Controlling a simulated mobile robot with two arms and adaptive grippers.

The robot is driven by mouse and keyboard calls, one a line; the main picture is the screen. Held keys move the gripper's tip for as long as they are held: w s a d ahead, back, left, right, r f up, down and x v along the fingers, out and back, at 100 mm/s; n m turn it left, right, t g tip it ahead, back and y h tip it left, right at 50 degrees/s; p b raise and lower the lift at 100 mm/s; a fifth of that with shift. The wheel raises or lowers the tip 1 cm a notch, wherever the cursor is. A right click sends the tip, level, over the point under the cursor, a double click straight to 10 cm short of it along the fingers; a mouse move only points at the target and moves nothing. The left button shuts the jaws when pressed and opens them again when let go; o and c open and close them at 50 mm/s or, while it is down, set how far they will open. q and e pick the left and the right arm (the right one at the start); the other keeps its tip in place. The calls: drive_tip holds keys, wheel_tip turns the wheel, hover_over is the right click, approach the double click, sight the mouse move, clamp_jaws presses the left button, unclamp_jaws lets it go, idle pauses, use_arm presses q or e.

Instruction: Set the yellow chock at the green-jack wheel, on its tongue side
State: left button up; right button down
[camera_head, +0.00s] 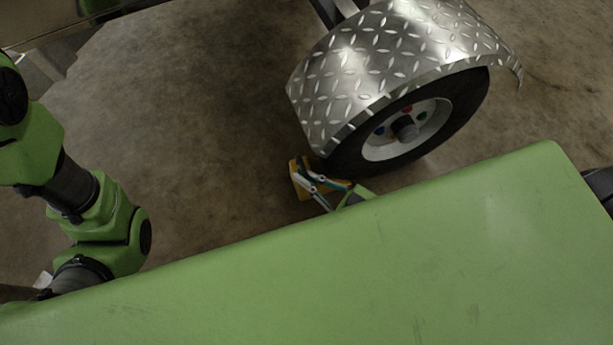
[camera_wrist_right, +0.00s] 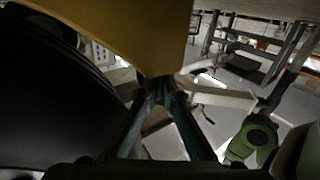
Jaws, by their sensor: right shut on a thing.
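The yellow chock (camera_head: 296,180) is at the floor beside the left end of a black trailer wheel (camera_head: 462,108). My right gripper (camera_head: 318,184) is shut on the chock, and its fingers cover part of it. In the right wrist view the chock (camera_wrist_right: 150,35) fills the top, in front of the gripper fingers (camera_wrist_right: 165,92), with the dark tire (camera_wrist_right: 45,95) close on the left. I cannot tell whether the chock touches the tire or rests fully on the floor. No green jack is identifiable, and my left gripper is out of view.
A diamond-plate fender (camera_head: 375,70) arches over the wheel, just above the chock. A trailer edge (camera_head: 75,22) runs across the upper left. Bare concrete floor (camera_head: 190,120) lies open left of the wheel. My green body hides the lower part of the head view.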

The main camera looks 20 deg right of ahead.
drive_tip(key=shift+w+d, duration=0.2)
drive_tip(key=shift+d, duration=0.25)
drive_tip(key=c, duration=2.2)
unclamp_jaws()
drive_tip(key=shift+d+f, duration=0.1)
drive_tip(key=shift+o, duration=0.2)
drive_tip(key=a+v, duration=0.1)
drive_tip(key=v, duration=0.7)
drive_tip(key=shift+s, duration=0.35)
